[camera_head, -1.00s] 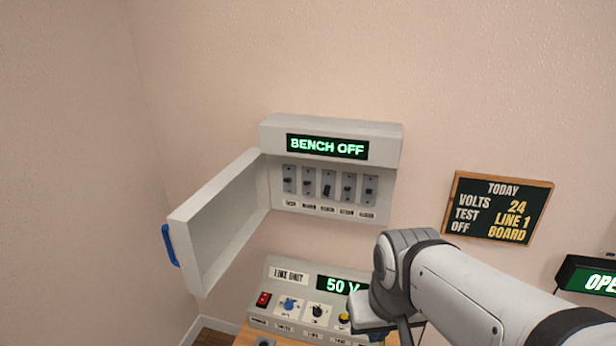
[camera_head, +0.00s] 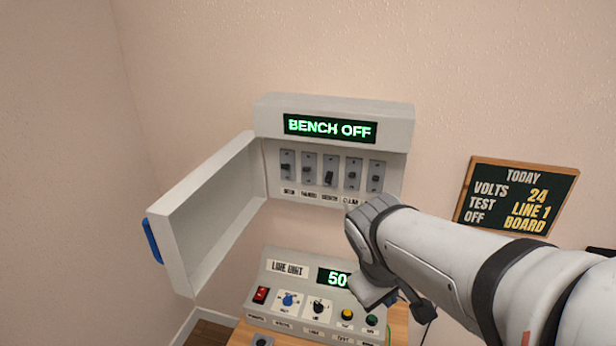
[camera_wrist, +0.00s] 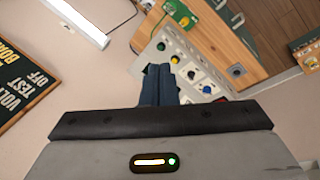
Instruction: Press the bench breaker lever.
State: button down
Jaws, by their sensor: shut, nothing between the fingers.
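The breaker box (camera_head: 334,108) hangs on the wall with its door (camera_head: 213,195) swung open to the left. Its display reads "BENCH OFF". Several levers stand in a row inside; the bench breaker lever (camera_head: 329,178) is the middle one, over a label reading "BENCH". It looks darker and tilted compared with its neighbours. My arm reaches in from the right, its wrist just below and right of the box; the fingertips are not clear in the head view. In the wrist view my gripper (camera_wrist: 159,85) is shut and empty, pointing over the line unit, touching no lever.
The line unit (camera_head: 290,268) with a red switch, knobs and buttons stands on a wooden bench (camera_head: 397,325) below the box. A chalkboard (camera_head: 518,196) hangs at right. The open door with its blue handle (camera_head: 153,241) juts out at left.

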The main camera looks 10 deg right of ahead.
jog(key=w+d+f+n+t+h+b, duration=0.2)
jog(key=w+d+f+n+h+b, duration=0.1)
jog(key=w+d+n+h+b, duration=0.25)
jog(key=n+t+y+b, duration=0.2)
jog(key=n+t+b, duration=1)
jog(key=n, duration=1)
send_near(329, 178)
jog(key=shift+t+h, duration=0.25)
jog(key=shift+t, duration=0.45)
jog(key=f, duration=0.1)
jog(key=s+f, duration=0.1)
jog(key=f, duration=0.2)
jog(key=shift+s+a+p, duration=0.25)
jog(key=shift+a+p, duration=0.1)
jog(key=f+b+x, duration=0.1)
jog(key=x, duration=0.9)
jog(key=shift+r, duration=0.4)
jog(key=shift+d, duration=0.1)
